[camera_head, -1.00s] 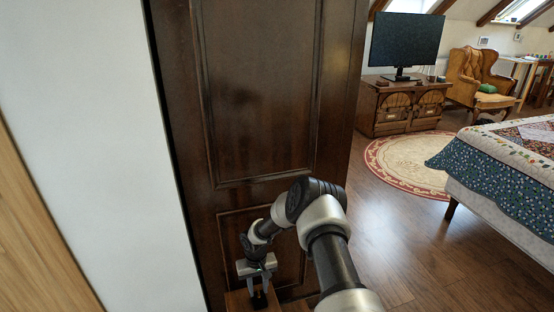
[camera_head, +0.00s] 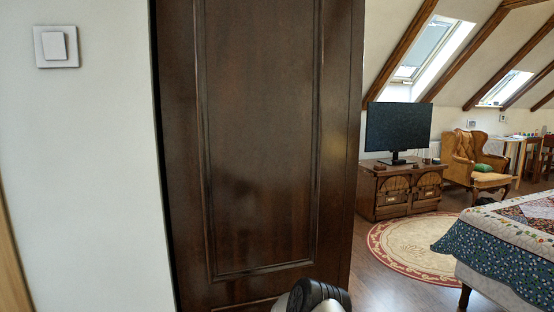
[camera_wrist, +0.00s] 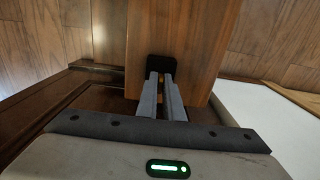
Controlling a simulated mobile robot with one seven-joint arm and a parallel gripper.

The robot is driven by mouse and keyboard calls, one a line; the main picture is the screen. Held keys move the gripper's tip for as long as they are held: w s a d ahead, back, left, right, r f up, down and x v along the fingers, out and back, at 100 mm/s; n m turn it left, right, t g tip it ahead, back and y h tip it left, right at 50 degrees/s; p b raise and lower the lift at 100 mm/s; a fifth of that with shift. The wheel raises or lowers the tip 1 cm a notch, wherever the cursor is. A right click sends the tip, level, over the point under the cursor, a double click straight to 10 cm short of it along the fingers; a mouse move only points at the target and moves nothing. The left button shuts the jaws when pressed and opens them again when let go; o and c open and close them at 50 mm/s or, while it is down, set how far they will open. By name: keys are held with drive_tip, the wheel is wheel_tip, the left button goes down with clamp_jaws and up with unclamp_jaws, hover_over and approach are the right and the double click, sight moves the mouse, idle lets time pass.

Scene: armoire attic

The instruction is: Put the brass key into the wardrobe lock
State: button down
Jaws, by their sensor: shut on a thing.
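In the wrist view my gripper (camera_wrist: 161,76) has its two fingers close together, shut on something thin. I take this to be the brass key, but the fingers hide it and I see no clear brass. A small black block (camera_wrist: 162,66) is right at the fingertips, on a reddish-brown wooden stand (camera_wrist: 196,45). I cannot tell whether the held thing still sits in the block. In the head view the tall dark wardrobe (camera_head: 262,130) fills the middle. No lock shows on its visible part. My gripper is below the head view's edge.
A white wall with a light switch (camera_head: 56,46) is left of the wardrobe. To the right are a chest (camera_head: 395,192) with a television (camera_head: 398,127), an armchair (camera_head: 475,160), a round rug (camera_head: 410,242) and a bed (camera_head: 505,240). Wooden floor lies between them.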

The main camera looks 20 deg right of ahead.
drive_tip(key=shift+r, duration=0.15)
drive_tip(key=shift+r+p, duration=1)
drive_tip(key=shift+r, duration=0.9)
